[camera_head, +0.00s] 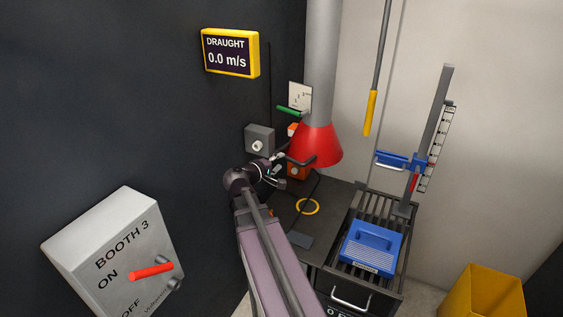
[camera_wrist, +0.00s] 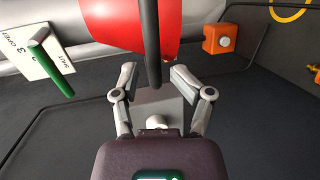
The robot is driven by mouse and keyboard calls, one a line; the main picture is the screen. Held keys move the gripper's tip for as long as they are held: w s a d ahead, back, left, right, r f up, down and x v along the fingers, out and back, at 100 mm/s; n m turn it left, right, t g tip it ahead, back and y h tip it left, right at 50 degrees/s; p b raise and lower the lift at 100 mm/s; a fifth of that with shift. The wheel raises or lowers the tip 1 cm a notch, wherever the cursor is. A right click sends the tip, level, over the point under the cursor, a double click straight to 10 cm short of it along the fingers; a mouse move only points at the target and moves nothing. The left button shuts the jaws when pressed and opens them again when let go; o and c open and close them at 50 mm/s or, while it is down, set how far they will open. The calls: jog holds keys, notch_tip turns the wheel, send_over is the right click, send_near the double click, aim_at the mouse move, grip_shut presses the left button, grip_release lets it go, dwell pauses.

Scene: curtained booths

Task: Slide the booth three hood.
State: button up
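The red cone-shaped hood (camera_head: 318,146) hangs at the end of a grey duct (camera_head: 322,60) over the dark bench. In the wrist view the red hood (camera_wrist: 105,22) fills the top. A dark handle bar (camera_wrist: 150,45) stands out from it, and it also shows in the head view (camera_head: 302,161). My gripper (camera_head: 280,168) is beside the hood, at the handle. In the wrist view my gripper (camera_wrist: 156,76) has its fingers spread, with the bar's end between them and gaps on both sides. Whether the bar lies at fingertip depth is hard to tell.
A green lever (camera_head: 289,110) on a white plate sits left of the duct. A grey box with a knob (camera_head: 259,142), a yellow ring (camera_head: 307,206) and a blue case (camera_head: 371,249) are nearby. The Booth 3 switch (camera_head: 152,272) points to ON. The draught display (camera_head: 229,53) reads 0.0 m/s.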

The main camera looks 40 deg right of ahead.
jog(key=p+v, duration=0.2)
jog(key=v, duration=0.9)
jog(key=shift+a, duration=0.3)
dwell(1.1)
jog(key=shift+d, duration=0.1)
dwell(0.5)
